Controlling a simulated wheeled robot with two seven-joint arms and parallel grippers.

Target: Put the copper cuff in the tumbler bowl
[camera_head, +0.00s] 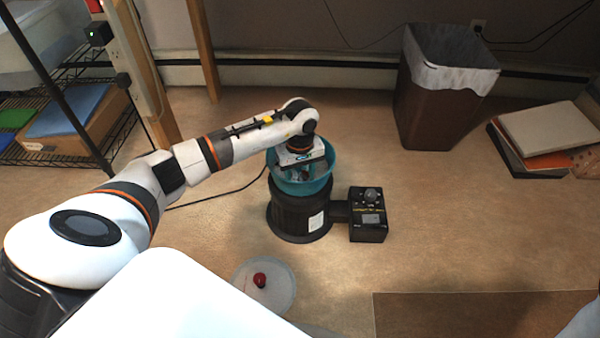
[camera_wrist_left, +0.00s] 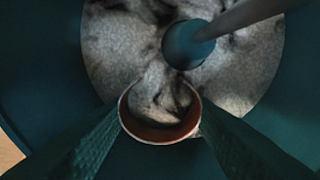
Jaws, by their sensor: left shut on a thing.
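The tumbler bowl (camera_head: 303,187) is a teal bowl on a black round base, in the middle of the head view. My left gripper (camera_head: 299,166) reaches down into it from above and mostly hides the inside. In the left wrist view, my left gripper's fingers (camera_wrist_left: 160,135) are shut on the copper cuff (camera_wrist_left: 160,139), a small ring with an orange-brown inside. The cuff is held over the bowl's grey granular filling, with the bowl's teal wall (camera_wrist_left: 45,60) around it. I cannot tell whether the cuff touches the filling. My right gripper is not in view.
A central post with a teal knob (camera_wrist_left: 186,46) stands in the bowl close to the cuff. A black control box (camera_head: 369,222) joins the base at right. A clear round lid with a red knob (camera_head: 260,280) lies in front. A brown bin (camera_head: 432,110) stands behind right.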

